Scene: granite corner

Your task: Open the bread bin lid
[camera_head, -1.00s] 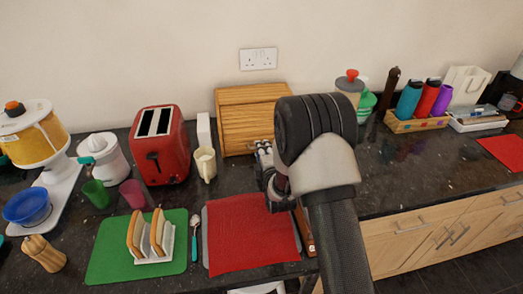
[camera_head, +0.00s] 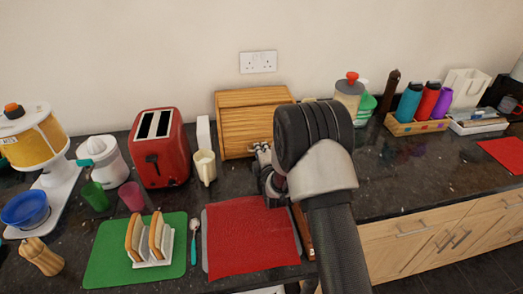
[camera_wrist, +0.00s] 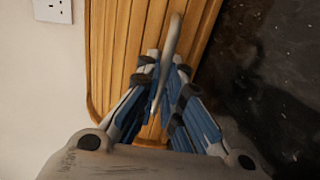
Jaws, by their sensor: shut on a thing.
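The wooden bread bin (camera_head: 250,122) stands against the wall behind the red cloth, and its slatted lid looks closed. In the wrist view, the slatted wood (camera_wrist: 120,50) fills the middle. A pale curved handle (camera_wrist: 173,38) runs across the slats and down between my fingertips. My gripper (camera_head: 261,149) is at the lower front of the bin; in the wrist view its fingers (camera_wrist: 163,68) are shut on the handle. My arm hides the bin's right front part in the head view.
A red toaster (camera_head: 160,148), a white jug (camera_head: 205,167) and a white upright box stand left of the bin. A red cloth (camera_head: 250,237) lies in front. A lidded jar (camera_head: 349,92) and a bottle rack stand to the right. Dark counter on the right is partly clear.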

